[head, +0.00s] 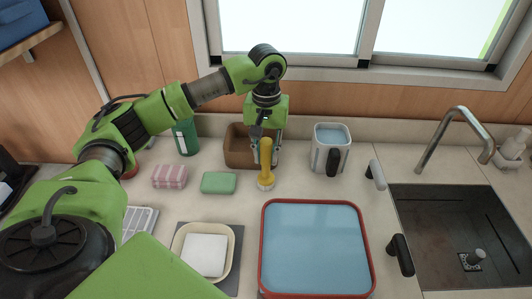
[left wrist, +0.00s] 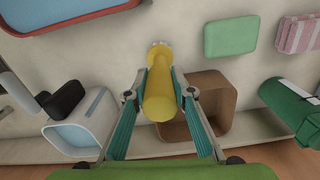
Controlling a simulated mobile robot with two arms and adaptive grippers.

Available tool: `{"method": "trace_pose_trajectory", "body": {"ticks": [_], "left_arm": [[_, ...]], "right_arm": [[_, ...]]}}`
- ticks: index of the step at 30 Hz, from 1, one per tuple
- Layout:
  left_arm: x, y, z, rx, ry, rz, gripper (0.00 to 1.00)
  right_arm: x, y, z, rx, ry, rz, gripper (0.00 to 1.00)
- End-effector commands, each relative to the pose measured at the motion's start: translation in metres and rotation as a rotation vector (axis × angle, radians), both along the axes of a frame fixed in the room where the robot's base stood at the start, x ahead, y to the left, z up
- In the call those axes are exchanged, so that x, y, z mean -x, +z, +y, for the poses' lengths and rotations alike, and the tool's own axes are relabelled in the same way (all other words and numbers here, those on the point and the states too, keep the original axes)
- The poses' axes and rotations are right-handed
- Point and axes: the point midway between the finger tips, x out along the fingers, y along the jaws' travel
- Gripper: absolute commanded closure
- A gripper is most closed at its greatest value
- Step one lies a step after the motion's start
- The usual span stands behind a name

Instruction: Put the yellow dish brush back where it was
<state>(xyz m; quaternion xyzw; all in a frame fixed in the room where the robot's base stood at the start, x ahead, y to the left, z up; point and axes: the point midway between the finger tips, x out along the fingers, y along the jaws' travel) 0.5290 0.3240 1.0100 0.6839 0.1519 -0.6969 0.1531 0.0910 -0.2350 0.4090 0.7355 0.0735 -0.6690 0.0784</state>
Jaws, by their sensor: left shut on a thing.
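The yellow dish brush (head: 266,160) is held roughly upright, handle up and pale bristles down, just in front of the brown open box (head: 236,158). My left gripper (head: 267,146) is shut on its handle, and its arm reaches in from the left. In the left wrist view the brush (left wrist: 159,96) lies between the two teal-padded fingers (left wrist: 160,88), with the brown box (left wrist: 215,100) behind and to the right. I cannot tell whether the bristles touch the counter. My right gripper is not in view.
A grey pitcher (head: 331,138) stands right of the box. A green sponge (head: 218,183), a pink striped cloth (head: 170,176) and a green container (head: 186,138) are to the left. A red-rimmed blue tray (head: 315,202) is in front, and the sink (head: 455,215) is at right.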

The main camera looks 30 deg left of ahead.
Motion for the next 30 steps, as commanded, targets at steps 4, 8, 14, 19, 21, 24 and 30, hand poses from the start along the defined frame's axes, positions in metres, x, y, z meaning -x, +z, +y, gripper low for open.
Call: {"method": "trace_pose_trajectory", "body": {"ticks": [4,8,14,19,21,24,30], "left_arm": [[0.000,-0.003,0.000,0.000,0.000,0.000,0.99],[0.000,-0.002,0.000,0.000,0.000,0.000,0.58],[0.000,-0.002,0.000,0.000,0.000,0.000,0.58],[0.000,-0.003,0.000,0.000,0.000,0.000,0.58],[0.000,-0.002,0.000,0.000,0.000,0.000,0.58],[-0.001,0.002,0.000,0.000,0.000,-0.001,0.58],[-0.002,0.034,0.000,0.001,-0.001,-0.006,0.58]], "right_arm": [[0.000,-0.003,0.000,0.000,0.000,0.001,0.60],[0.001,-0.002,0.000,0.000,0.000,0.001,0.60],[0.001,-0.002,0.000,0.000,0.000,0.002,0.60],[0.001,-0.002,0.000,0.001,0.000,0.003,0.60],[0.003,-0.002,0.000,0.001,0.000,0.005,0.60],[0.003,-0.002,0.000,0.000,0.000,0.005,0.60],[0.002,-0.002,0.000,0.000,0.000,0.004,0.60]]}}
